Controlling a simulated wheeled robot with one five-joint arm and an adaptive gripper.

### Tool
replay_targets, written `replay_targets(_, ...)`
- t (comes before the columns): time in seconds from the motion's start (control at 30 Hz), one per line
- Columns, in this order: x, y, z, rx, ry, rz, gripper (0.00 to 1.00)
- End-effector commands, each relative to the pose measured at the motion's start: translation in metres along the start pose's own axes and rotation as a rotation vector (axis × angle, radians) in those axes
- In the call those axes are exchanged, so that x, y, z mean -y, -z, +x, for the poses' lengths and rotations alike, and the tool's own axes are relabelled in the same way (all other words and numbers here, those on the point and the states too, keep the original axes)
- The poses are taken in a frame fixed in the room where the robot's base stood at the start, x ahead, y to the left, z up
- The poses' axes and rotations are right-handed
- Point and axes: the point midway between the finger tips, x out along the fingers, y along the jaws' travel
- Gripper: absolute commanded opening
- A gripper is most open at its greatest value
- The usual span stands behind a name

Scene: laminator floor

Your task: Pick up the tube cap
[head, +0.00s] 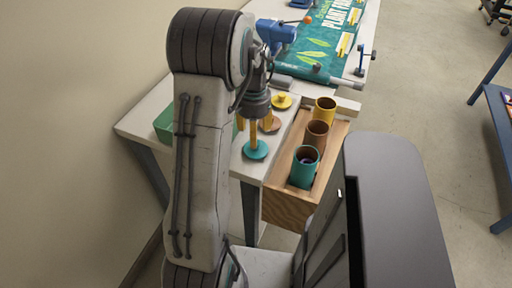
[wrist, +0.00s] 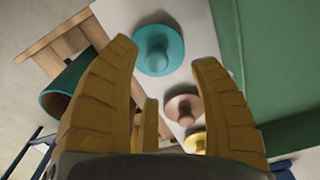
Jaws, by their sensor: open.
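Three knobbed tube caps sit on the white table. The teal cap (head: 256,152) is nearest, the brown cap (head: 274,127) is behind it and the yellow cap (head: 282,101) is farthest. My gripper (head: 260,134) is open and points down above the table, close to the teal cap. In the wrist view the teal cap (wrist: 160,52) shows between and beyond the yellow fingertips of my gripper (wrist: 165,52). The brown cap (wrist: 183,107) and the yellow cap (wrist: 196,143) show lower, partly hidden by the fingers. Nothing is held.
A wooden rack (head: 278,193) to the right holds a teal tube (head: 304,168), a brown tube (head: 316,136) and a yellow tube (head: 325,111). A green box (head: 164,122) stands at left, partly behind my arm. A laminator with a printed sheet (head: 318,42) is at the back.

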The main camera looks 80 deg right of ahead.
Motion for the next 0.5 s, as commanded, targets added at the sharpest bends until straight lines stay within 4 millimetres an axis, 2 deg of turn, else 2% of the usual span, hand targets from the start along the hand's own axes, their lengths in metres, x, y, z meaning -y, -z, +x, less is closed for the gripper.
replay_targets(0.5, -0.005, 0.004, 0.039, 0.004, -0.001, -0.001, 0.57)
